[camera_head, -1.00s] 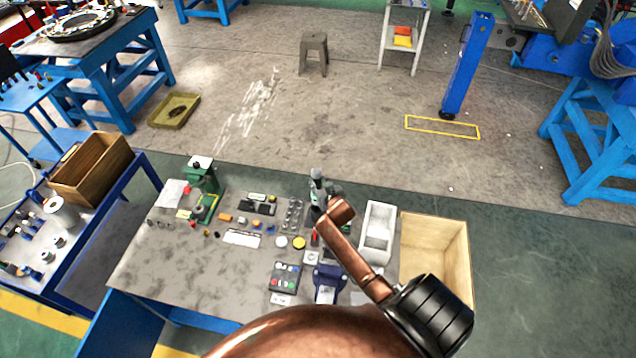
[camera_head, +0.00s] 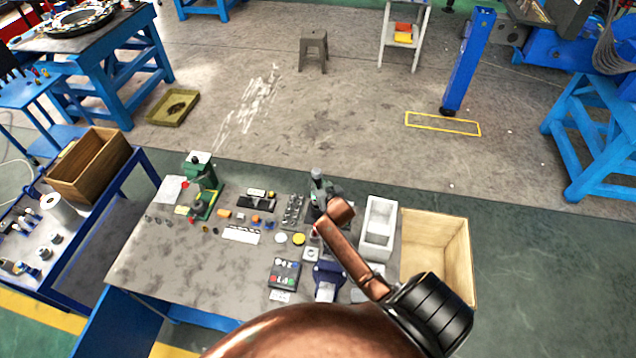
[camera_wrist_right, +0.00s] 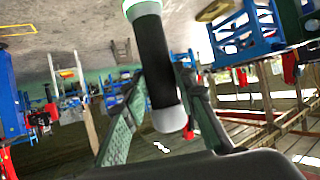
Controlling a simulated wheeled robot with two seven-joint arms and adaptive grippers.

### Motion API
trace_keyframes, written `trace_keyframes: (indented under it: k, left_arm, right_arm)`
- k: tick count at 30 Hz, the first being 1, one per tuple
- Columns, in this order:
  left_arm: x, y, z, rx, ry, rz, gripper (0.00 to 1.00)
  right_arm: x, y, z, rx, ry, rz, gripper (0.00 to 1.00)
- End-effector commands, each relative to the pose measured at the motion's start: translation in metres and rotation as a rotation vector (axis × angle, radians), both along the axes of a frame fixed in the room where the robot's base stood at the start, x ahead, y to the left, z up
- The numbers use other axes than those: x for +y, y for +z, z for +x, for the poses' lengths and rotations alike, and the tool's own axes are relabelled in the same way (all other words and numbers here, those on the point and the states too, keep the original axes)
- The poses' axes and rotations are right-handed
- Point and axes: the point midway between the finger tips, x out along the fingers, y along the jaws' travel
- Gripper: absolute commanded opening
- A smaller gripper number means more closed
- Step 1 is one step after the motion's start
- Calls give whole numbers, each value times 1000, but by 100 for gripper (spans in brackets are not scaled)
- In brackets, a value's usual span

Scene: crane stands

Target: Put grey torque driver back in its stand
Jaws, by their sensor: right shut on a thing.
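The grey torque driver (camera_wrist_right: 157,75) is in the right wrist view, with a black middle, a pale rounded end and a green-edged white part at the top. My right gripper (camera_wrist_right: 163,85) has one finger on each side of it and is shut on it. In the head view my right gripper (camera_head: 327,195) is above the back of the workbench, partly hidden by my copper-coloured wrist. The driver's grey upper part (camera_head: 317,177) stands up there. I cannot make out its stand for certain; my wrist covers part of that area. My left gripper is not in view.
On the workbench (camera_head: 150,255) are a green press-like device (camera_head: 201,172), a white bin (camera_head: 378,222), a button box (camera_head: 284,273) and small parts. A wooden box (camera_head: 437,280) is at the right. The bench's front left is clear.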

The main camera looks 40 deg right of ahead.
Motion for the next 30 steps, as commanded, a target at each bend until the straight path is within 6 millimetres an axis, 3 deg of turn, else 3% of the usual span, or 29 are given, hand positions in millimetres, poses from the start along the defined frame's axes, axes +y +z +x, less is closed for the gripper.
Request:
trace_keyframes:
  k: [30]
  left_arm:
    - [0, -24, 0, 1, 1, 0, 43]
  right_arm:
    - [0, -31, 2, -7, 3, -4, 0]
